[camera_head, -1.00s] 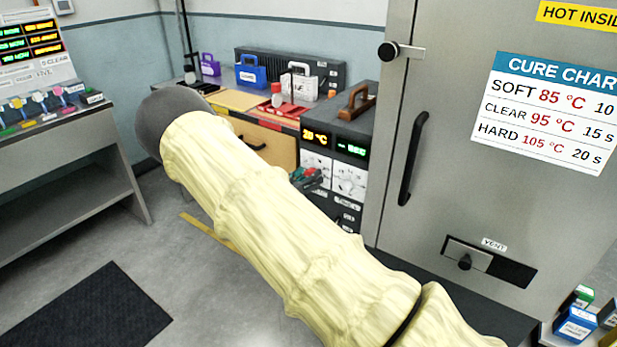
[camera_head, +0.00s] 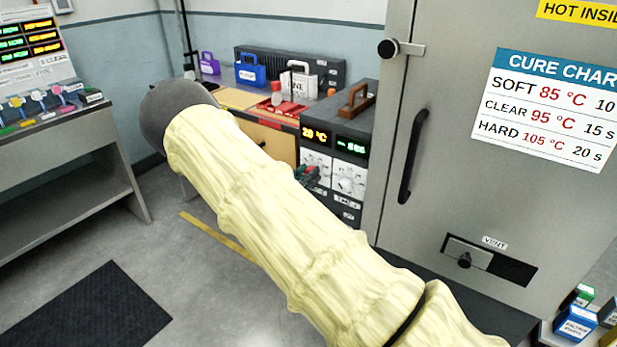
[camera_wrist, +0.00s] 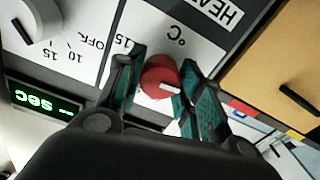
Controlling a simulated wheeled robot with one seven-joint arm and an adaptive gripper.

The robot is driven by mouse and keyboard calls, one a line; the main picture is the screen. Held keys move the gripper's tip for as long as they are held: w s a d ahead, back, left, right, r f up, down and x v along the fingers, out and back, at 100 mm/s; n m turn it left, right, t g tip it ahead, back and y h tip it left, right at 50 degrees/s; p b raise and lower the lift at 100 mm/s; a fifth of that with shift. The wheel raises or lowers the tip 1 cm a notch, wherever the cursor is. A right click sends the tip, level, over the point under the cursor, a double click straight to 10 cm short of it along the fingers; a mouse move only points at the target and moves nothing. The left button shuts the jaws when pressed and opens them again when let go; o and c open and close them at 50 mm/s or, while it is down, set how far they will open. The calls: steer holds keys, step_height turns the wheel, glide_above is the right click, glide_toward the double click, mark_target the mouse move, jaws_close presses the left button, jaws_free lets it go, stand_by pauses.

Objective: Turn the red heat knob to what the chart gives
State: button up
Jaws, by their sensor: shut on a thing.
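The red heat knob (camera_wrist: 158,72) shows in the wrist view on a white dial panel marked HEAT and °C, upside down there. My gripper (camera_wrist: 163,80) is shut on the knob, with one dark green finger pad on each side. A white pointer mark shows on the knob; most of the scale around it is hidden by my fingers. In the head view the cure chart (camera_head: 545,110) reads SOFT 85 °C 10, CLEAR 95 °C 15 s, HARD 105 °C 20 s. The orange heat display (camera_head: 315,135) reads 20 °C.
A white timer knob (camera_wrist: 35,18) and a green "sec" display (camera_wrist: 45,98) sit beside the heat panel. The grey oven door (camera_head: 450,180) stands at right. A board with lit displays (camera_head: 27,42) stands far left, with a line on it reading CLEAR.

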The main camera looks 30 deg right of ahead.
steer(key=m+b, duration=0.2)
steer(key=m, duration=0.1)
steer(key=m+b, duration=0.3)
steer(key=m, duration=0.1)
steer(key=shift+f+m, duration=0.2)
steer(key=shift+m, duration=0.1)
steer(key=shift+r+m+b, duration=0.15)
steer(key=shift+m+b, duration=2.6)
steer(key=shift+m, duration=0.85)
steer(key=o, duration=1)
steer(key=shift+o, duration=0.2)
steer(key=v, duration=1.2)
